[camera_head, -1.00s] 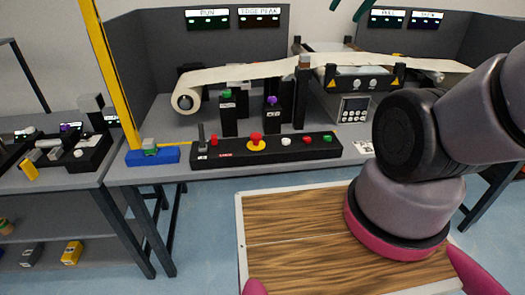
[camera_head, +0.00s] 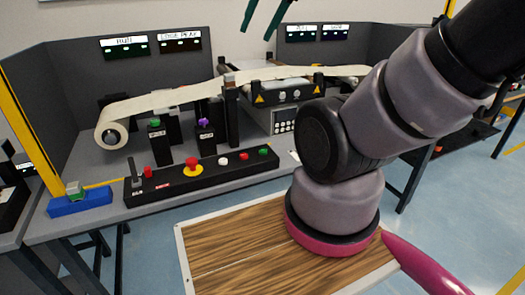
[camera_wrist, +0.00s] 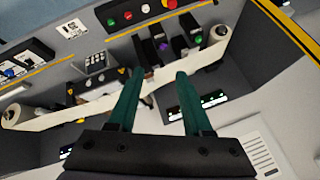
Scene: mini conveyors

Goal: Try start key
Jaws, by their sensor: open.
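A black control panel (camera_head: 175,186) lies along the front of the bench. From left to right it carries a lever (camera_head: 135,176), a small red button (camera_head: 147,172), a red mushroom button on yellow (camera_head: 193,164), then white, red and green (camera_head: 263,151) buttons. Two black posts behind it bear a green button (camera_head: 154,123) and a purple knob (camera_head: 204,121). Labels are too small to tell which is the start key. My gripper (camera_head: 256,33) is open and empty, high above the bench. In the wrist view its teal fingers (camera_wrist: 159,72) are apart, with the panel's green button (camera_wrist: 111,22) beyond.
A paper web with a roll (camera_head: 110,130) runs over the machine behind the panel. A device with a keypad (camera_head: 283,126) stands right of the posts.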

